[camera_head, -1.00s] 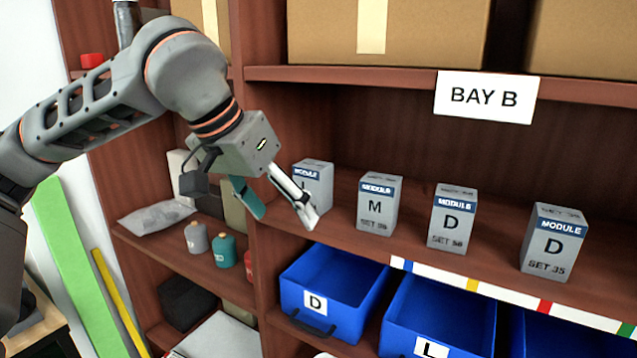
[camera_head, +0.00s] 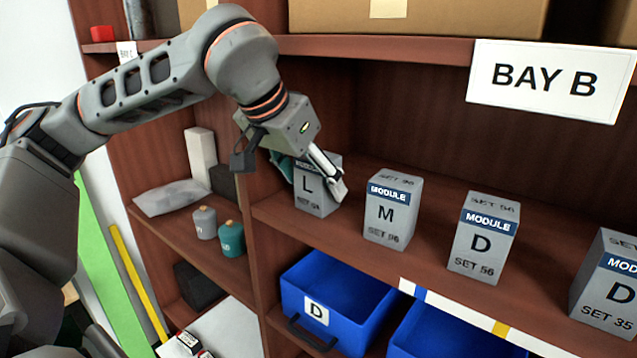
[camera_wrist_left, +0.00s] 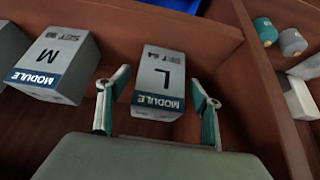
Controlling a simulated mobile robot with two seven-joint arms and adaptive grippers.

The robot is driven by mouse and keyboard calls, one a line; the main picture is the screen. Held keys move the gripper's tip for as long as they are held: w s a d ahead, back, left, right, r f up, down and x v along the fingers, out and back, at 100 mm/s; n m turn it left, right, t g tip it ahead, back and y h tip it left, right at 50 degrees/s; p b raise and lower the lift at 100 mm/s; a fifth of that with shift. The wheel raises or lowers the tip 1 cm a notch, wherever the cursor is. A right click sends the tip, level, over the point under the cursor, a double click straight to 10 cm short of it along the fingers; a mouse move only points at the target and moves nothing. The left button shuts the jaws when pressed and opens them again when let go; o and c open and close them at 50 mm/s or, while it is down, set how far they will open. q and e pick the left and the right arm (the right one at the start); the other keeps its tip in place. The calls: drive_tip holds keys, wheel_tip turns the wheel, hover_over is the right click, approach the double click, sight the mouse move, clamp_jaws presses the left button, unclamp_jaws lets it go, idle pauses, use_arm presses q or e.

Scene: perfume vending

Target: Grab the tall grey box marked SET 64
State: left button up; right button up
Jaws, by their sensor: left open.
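The tall grey box marked L, SET 64 (camera_head: 317,201) stands upright at the left end of the shelf, with a blue MODULE band partly hidden by my gripper in the head view. In the left wrist view the box (camera_wrist_left: 160,80) shows upside down between my fingers, its label reading L and SET 64. My left gripper (camera_head: 312,177) is open, with one finger on each side of the box; in the wrist view (camera_wrist_left: 157,105) gaps show between fingers and box. My right gripper is not in view.
A grey box marked M (camera_head: 393,210) stands just right of it, then boxes marked D (camera_head: 482,240) and SET 35 (camera_head: 608,285). Blue bins (camera_head: 340,290) sit below. A wooden divider (camera_head: 262,270) stands left. A shelf with a BAY B sign (camera_head: 545,80) hangs above.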

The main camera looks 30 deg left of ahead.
use_arm(q)
drive_tip(key=shift+x, duration=1.35)
drive_tip(key=shift+r, duration=0.1)
drive_tip(key=c, duration=1.4)
drive_tip(key=shift+o, duration=0.2)
